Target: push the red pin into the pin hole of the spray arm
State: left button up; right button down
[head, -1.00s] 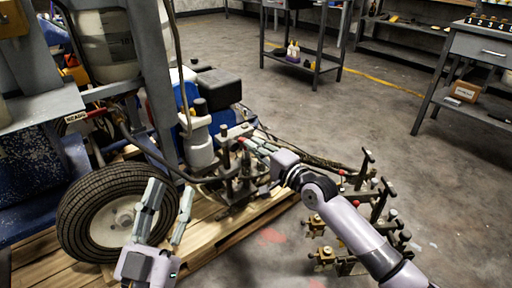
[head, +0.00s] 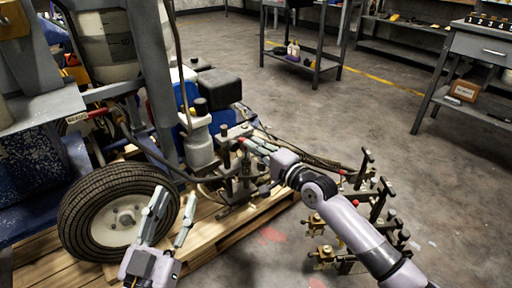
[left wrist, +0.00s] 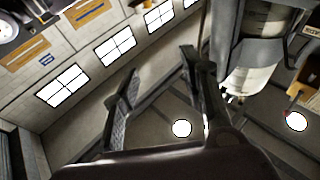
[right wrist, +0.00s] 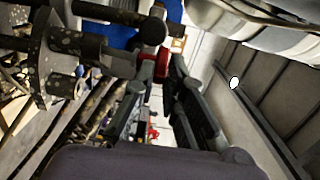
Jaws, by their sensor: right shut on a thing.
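The red pin (right wrist: 161,66) shows in the right wrist view between the fingertips of my right gripper (right wrist: 163,62). In the head view only a small red end of the pin (head: 241,140) shows at the tips of my right gripper (head: 250,145), which is shut on it. The dark metal spray arm (head: 240,178) stands right beside the fingertips; its mottled bracket (right wrist: 52,68) is at the left of the right wrist view. I cannot make out the pin hole or how deep the pin is. My left gripper (head: 174,212) is open and empty in front of the tire.
The striper's tire (head: 85,220) stands on a wooden pallet (head: 215,225) at the left. A rack of dark fittings (head: 370,205) is on the right, behind my right forearm. Open concrete floor lies beyond, up to the grey carts (head: 310,60).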

pick_arm(q)
jog(key=shift+w+f+g, duration=0.25)
jog(key=shift+f+g, duration=0.35)
jog(key=shift+f, duration=0.25)
jog(key=shift+f, duration=0.15)
dwell(0.4)
jog(key=shift+f+g+p, duration=0.3)
jog(key=shift+f, duration=0.05)
jog(key=shift+w+a+f+y, duration=0.1)
jog(key=shift+a+f+y, duration=0.05)
jog(key=shift+f+y, duration=0.15)
dwell(0.4)
notch_tip(320, 180, down, 8)
jog(key=s+a+g+y+p, duration=0.1)
jog(key=g+p, duration=0.1)
jog(key=g, duration=0.3)
jog(key=shift+s+a+f+y, duration=0.2)
jog(key=shift+s+a+y, duration=0.1)
jog(key=shift+s, duration=0.05)
dwell(1.7)
jog(key=shift+s+a+f+g, duration=0.15)
jog(key=shift+f+g, duration=0.15)
jog(key=shift+g, duration=0.1)
dwell(1.2)
jog(key=shift+s+a+f+g+y+p, duration=0.25)
jog(key=shift+s+f+g, duration=0.15)
jog(key=shift+f, duration=0.2)
jog(key=shift+s+a+f+g+y+p, duration=0.1)
jog(key=shift+s+f+g+y+p, duration=0.1)
jog(key=shift+s+f+g, duration=0.3)
